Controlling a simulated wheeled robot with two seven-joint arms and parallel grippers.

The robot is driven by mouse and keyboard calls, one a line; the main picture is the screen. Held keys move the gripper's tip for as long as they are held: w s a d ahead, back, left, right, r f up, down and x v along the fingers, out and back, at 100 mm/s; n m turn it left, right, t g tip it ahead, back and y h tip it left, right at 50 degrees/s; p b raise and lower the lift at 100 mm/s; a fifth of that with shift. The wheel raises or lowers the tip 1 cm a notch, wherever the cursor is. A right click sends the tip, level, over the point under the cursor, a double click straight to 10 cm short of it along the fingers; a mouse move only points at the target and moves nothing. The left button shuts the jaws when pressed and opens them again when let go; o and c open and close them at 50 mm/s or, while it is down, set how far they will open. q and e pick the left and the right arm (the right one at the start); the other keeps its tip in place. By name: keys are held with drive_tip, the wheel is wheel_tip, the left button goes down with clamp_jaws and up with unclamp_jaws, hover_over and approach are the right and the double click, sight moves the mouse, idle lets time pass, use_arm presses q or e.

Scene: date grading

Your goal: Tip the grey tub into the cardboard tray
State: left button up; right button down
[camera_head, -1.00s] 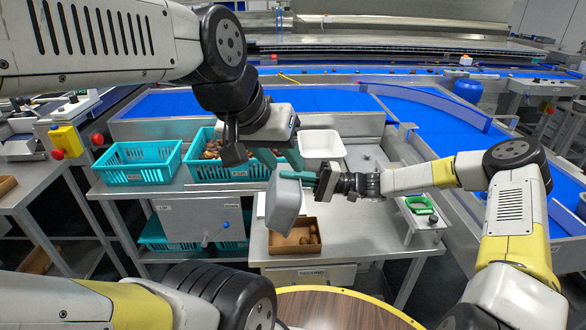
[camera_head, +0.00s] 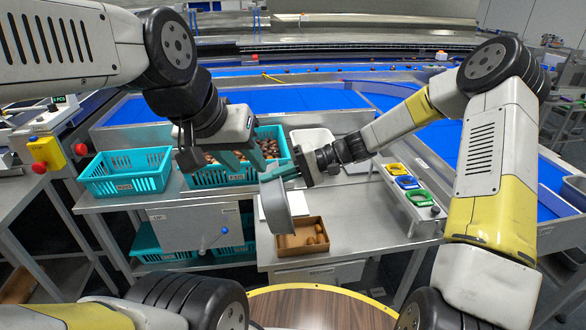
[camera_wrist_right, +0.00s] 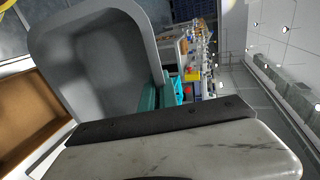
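The grey tub (camera_head: 276,209) is tipped on its side above the left end of the cardboard tray (camera_head: 303,247). My right gripper (camera_head: 281,172) is shut on the tub's upper rim. In the right wrist view the tub (camera_wrist_right: 100,60) shows its grey inside, with no dates visible in it. The tray holds a few brown dates (camera_head: 319,238) at its right side. The tray's brown wall (camera_wrist_right: 30,105) also shows at the left of the wrist view. My left gripper (camera_head: 243,156) is over the teal crate of dates, its teal fingers apart and nothing seen between them.
The teal crate with dates (camera_head: 225,178) and an empty teal crate (camera_head: 125,183) stand left. A white bin (camera_head: 313,140) is behind my right gripper. Yellow, blue and green items (camera_head: 408,182) sit on a rack at right. The steel bench (camera_head: 375,220) is clear right of the tray.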

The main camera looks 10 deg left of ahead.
drive_tip(key=s+a+f+t+h, duration=0.2)
drive_tip(key=a+f+t+h, duration=0.2)
drive_tip(key=h, duration=1.1)
drive_tip(key=shift+s+a+f, duration=0.15)
drive_tip(key=shift+a+f, duration=0.85)
drive_tip(key=shift+a, duration=1.15)
